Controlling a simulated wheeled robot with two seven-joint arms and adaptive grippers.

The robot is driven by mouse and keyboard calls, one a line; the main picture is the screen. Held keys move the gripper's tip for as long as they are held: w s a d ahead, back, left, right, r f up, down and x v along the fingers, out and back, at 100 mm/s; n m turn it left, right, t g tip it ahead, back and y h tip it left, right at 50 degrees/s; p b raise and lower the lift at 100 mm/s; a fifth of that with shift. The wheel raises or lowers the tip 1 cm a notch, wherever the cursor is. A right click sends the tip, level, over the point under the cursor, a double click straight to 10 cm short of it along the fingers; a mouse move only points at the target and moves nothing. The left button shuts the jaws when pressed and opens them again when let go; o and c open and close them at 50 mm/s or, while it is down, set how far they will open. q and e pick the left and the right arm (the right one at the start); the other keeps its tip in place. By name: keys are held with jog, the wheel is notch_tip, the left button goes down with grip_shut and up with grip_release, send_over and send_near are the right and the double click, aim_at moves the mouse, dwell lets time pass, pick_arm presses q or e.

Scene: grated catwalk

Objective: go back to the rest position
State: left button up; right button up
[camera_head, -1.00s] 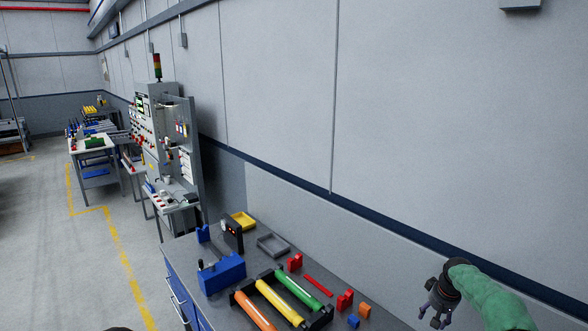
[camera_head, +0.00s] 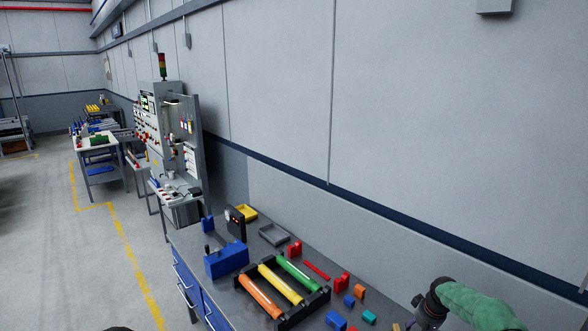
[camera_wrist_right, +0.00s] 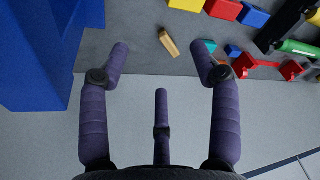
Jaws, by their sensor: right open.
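My right gripper (camera_wrist_right: 160,75) is open and empty in the right wrist view, its purple fingers spread above the edge of a grey workbench. In the head view my right gripper (camera_head: 420,318) is at the lower right, at the end of a green-sleeved arm. It is partly cut off by the frame's bottom edge. My left gripper is not in view. The grey workbench (camera_head: 232,287) carries a black rack (camera_head: 325,293) with orange, yellow and green tubes.
A wooden block (camera_wrist_right: 168,43) lies near the gripper. A tall blue object (camera_wrist_right: 35,60) stands at left. The wall is behind the bench.

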jog(key=s+a+f+g+y, duration=0.1)
jog(key=s+a+f+y, duration=0.1)
jog(key=s+a+f, duration=1.5)
jog(key=s+a+f+m+g, duration=0.1)
jog(key=s+a, duration=0.3)
jog(key=s, duration=0.4)
jog(key=s+a+f+m+y, duration=0.1)
jog(key=s+a, duration=0.3)
jog(key=s, duration=0.5)
jog(key=s+a+f+m+g, duration=0.1)
jog(key=s+a, duration=0.3)
jog(key=s, duration=0.4)
pick_arm(q)
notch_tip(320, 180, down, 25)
jog(key=b, duration=2.5)
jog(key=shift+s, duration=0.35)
pick_arm(e)
notch_tip(320, 180, down, 24)
jog(key=w+a+n, duration=0.1)
jog(key=w, duration=0.1)
jog(key=shift+w+a+r+t, duration=0.15)
jog(key=shift+a+t, duration=0.15)
jog(key=shift+t, duration=0.1)
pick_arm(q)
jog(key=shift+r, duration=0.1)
